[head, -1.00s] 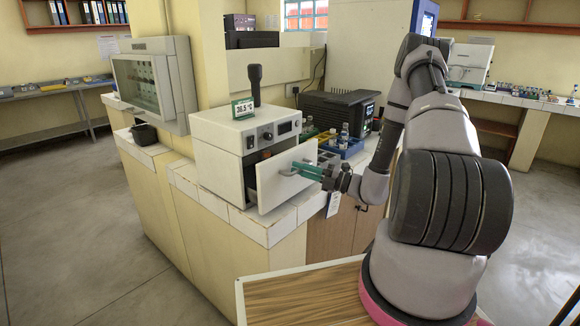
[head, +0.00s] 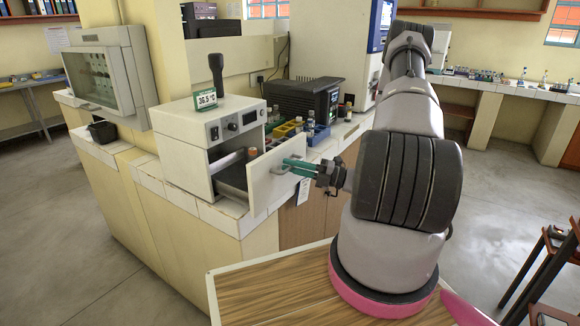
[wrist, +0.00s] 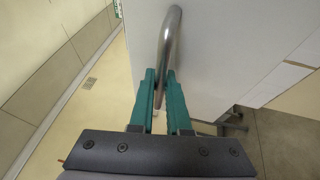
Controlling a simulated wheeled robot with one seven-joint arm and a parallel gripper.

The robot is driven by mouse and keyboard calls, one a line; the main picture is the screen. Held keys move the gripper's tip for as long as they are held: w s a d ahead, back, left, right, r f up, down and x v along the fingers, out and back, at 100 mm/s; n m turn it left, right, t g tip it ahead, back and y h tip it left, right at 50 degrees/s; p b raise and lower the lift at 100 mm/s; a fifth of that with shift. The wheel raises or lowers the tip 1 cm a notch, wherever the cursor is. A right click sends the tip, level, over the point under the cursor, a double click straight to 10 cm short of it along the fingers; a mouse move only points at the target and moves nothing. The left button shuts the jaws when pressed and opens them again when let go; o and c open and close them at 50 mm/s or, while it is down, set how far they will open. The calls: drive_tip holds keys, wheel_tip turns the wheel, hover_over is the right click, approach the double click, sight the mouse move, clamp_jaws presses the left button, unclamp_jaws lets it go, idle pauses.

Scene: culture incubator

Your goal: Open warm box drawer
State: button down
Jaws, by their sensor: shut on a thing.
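The warm box (head: 207,134) is a white cabinet on the tiled counter, with a small display reading about 36.5 °C on top. Its drawer (head: 277,184) stands partly open, its white front pulled out towards my arm. Inside the drawer I see a dark tray floor and an orange-brown capped item (head: 252,153). My gripper (head: 290,166) has green fingers shut on the drawer handle (wrist: 172,35), a curved metal bar that runs up between the fingertips in the wrist view. Part of the handle is hidden by the fingers in the head view.
A black device (head: 316,94) and coloured racks with bottles (head: 288,128) stand behind the warm box. A glass-fronted cabinet (head: 98,75) is at the left. A wood-topped surface (head: 262,297) lies below my arm. Floor at the left is clear.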

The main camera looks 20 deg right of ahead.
drive_tip(key=c, duration=1.2)
unclamp_jaws()
drive_tip(key=shift+o, duration=0.2)
drive_tip(key=shift+d, duration=0.15)
drive_tip(key=v, duration=1)
drive_tip(key=shift+s+d, duration=0.2)
drive_tip(key=shift+d, duration=0.05)
